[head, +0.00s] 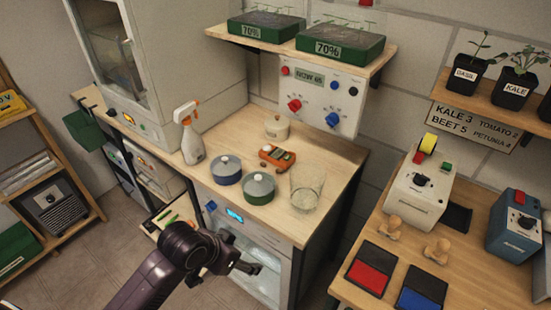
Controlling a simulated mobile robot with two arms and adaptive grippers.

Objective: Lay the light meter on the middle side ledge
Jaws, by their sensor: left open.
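I cannot clearly make out which thing is the light meter. I cannot tell whether this is the middle side ledge. My left gripper (251,268) is open and empty, in front of the counter's lower glass-door unit and apart from the orange device. My right gripper is not in view.
A blue pot (226,170), a green pot (258,188), a clear beaker (305,188), a white jar (277,127) and a spray bottle (189,134) stand on the counter. Green trays (340,46) sit on a shelf above. A second table (400,252) at right bears several devices.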

